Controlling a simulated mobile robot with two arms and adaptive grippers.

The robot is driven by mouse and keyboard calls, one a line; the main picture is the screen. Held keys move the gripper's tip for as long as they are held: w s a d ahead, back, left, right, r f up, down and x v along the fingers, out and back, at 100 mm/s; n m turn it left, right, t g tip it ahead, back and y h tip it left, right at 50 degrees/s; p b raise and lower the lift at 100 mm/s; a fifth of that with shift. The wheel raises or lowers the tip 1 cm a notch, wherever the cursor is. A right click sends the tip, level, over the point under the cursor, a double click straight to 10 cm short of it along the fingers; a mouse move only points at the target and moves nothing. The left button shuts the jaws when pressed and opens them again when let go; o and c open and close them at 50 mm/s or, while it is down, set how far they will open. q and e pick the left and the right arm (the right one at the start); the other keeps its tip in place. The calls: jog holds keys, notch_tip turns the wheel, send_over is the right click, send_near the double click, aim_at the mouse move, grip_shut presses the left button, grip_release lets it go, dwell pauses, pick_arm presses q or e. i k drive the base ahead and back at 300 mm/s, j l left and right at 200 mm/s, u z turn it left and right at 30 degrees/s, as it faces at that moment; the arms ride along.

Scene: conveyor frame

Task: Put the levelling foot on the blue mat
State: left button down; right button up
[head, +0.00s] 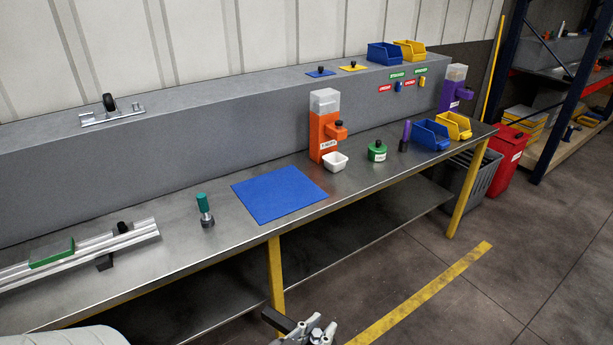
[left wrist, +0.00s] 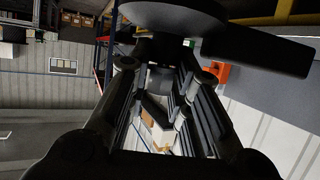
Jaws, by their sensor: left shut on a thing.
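My left gripper (head: 308,330) is at the bottom edge of the head view, out in front of the bench and apart from it. It is shut on a dark part with a bar-like end (head: 278,320), which I take to be the levelling foot. In the left wrist view this part shows as a dark round disc (left wrist: 175,14) and a thick bar (left wrist: 262,50) across the fingertips; the gripped portion is partly hidden. The blue mat (head: 278,194) lies flat and empty on the metal bench top. My right gripper is not in view.
A teal-topped part (head: 203,203) stands left of the mat. An aluminium rail (head: 140,235) lies farther left. An orange dispenser (head: 323,128) and white cup (head: 335,162) stand behind right. A green container (head: 377,152) and blue bin (head: 430,135) are farther right.

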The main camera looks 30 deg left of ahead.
aim_at(266, 190)
jog(key=i+l+u, duration=0.1)
jog(key=i+u, duration=0.2)
jog(key=i, duration=0.2)
jog(key=i+l+u, duration=0.25)
jog(key=i, duration=0.2)
jog(key=i+l+u, duration=0.3)
jog(key=i, duration=0.2)
jog(key=i+l+u, duration=0.25)
jog(key=u, duration=0.25)
jog(key=i+l+u, duration=0.6)
jog(key=l+u, duration=0.35)
